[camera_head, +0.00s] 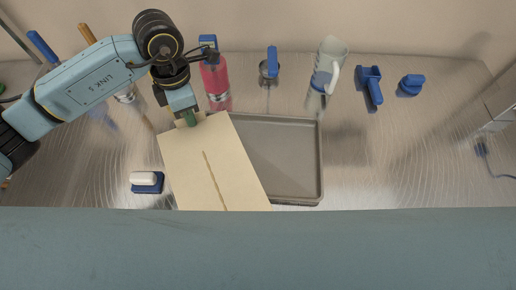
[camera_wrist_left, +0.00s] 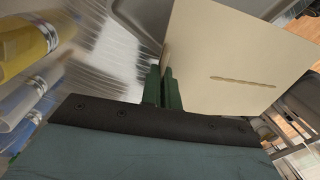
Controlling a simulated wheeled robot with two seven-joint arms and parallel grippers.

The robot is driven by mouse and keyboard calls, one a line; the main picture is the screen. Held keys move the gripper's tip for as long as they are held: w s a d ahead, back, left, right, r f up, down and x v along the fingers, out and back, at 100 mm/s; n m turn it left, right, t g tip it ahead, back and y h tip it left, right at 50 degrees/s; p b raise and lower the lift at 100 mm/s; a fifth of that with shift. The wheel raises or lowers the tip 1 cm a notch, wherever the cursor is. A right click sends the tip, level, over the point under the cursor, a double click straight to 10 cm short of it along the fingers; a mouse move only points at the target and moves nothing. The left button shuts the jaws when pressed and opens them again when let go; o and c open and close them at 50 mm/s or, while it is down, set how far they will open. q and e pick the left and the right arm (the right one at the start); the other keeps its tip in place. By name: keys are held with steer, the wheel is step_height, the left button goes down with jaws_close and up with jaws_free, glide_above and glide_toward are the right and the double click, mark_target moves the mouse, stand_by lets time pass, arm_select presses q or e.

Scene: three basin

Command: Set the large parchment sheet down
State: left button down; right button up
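The large parchment sheet (camera_head: 207,168) is a flat beige rectangle with a thin brown line across its face. In the head view it hangs tilted over the left part of a grey metal tray (camera_head: 318,160) and hides that part. My left gripper (camera_head: 191,119) is at the sheet's far edge, its green fingers closed on it. In the left wrist view the sheet (camera_wrist_left: 235,55) stands out from between the green fingers (camera_wrist_left: 168,90). Whether the sheet touches the tray is unclear. My right gripper is not in view.
A soap-like white block on a blue holder (camera_head: 147,182) lies left of the sheet. The steel surface right of the tray is clear.

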arm_select(q)
steer(key=n, duration=0.2)
steer(key=s+n+p, duration=0.1)
steer(key=n, duration=0.1)
steer(key=d+n+p, duration=0.1)
steer(key=n, duration=0.2)
steer(key=shift+s+d+h, duration=0.1)
steer(key=shift+s+h, duration=0.1)
steer(key=shift+h, duration=0.2)
steer(key=n, duration=0.3)
steer(key=n+p, duration=0.1)
steer(key=n, duration=0.1)
steer(key=shift+s+d+f+t, duration=0.1)
steer(key=shift+s+d+t, duration=0.15)
steer(key=shift+s+t, duration=0.15)
step_height(320, 180, down, 10)
steer(key=shift+r+p, duration=0.25)
steer(key=shift+p, duration=0.05)
steer(key=shift+f, duration=0.3)
steer(key=shift+f, duration=0.15)
steer(key=c, duration=1.9)
jaws_free()
steer(key=shift+c, duration=0.2)
